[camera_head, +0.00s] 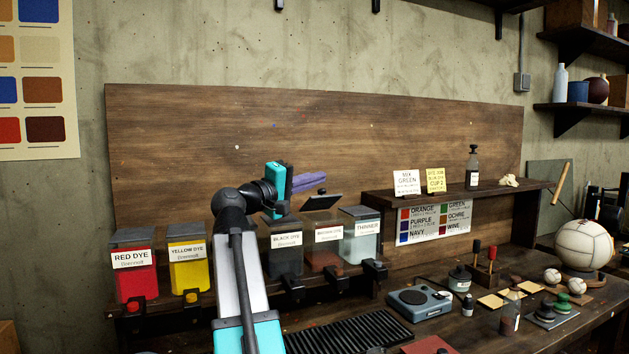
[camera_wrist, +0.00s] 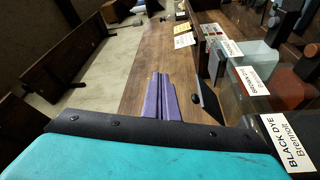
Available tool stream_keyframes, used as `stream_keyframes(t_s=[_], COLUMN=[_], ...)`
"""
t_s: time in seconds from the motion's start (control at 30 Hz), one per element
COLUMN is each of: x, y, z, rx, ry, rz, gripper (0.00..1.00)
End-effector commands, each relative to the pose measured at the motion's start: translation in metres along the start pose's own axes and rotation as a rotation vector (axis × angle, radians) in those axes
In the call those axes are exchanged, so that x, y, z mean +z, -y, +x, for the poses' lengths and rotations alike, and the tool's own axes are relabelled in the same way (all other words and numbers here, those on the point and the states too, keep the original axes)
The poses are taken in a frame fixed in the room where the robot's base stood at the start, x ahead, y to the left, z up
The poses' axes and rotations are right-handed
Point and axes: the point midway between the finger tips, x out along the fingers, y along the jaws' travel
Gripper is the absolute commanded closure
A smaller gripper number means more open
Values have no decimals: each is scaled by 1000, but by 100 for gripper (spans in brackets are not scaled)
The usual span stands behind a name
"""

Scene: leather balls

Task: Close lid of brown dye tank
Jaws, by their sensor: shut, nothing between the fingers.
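The brown dye tank (camera_head: 327,258) stands between the black dye tank (camera_head: 285,262) and the thinner tank (camera_head: 360,245). It is clear-walled with brown dye low inside. Its dark lid (camera_head: 322,201) is raised and tilted above the tank's back edge. In the wrist view the lid (camera_wrist: 208,100) stands steeply, its round knob facing the fingers. My gripper (camera_head: 322,179) has purple fingers, shut and empty, just above and behind the lid in the head view. In the wrist view the fingers (camera_wrist: 160,78) are left of the lid, with a small gap showing.
Red (camera_head: 136,275) and yellow (camera_head: 188,265) dye tanks stand to the left with lids down. A wooden backboard (camera_head: 200,140) rises behind the tanks. A small shelf (camera_head: 455,193) with cards and a bottle is at right. A grey scale (camera_head: 418,303) lies in front.

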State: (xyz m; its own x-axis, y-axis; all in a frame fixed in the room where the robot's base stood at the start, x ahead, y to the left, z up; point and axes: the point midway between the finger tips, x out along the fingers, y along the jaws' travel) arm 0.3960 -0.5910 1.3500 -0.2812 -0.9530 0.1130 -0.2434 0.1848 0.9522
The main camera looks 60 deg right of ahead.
Motion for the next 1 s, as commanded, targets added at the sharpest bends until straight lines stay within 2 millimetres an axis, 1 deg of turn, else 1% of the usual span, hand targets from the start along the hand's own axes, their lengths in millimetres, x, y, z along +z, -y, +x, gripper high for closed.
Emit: stream_keyframes(t_s=[0.27, 0.43, 0.57, 0.67, 0.8, 1.0], x=[0, 0, 0, 1, 1, 0], y=[0, 1, 4, 9, 18, 30], z=[0, 8, 22, 36, 56, 79], rx=[-1, -30, -94, -169, -292, -469], ry=[1, 8, 21, 36, 55, 77], rz=[0, 12, 37, 67, 118, 194], gripper=[100, 100, 100, 100, 100, 100])
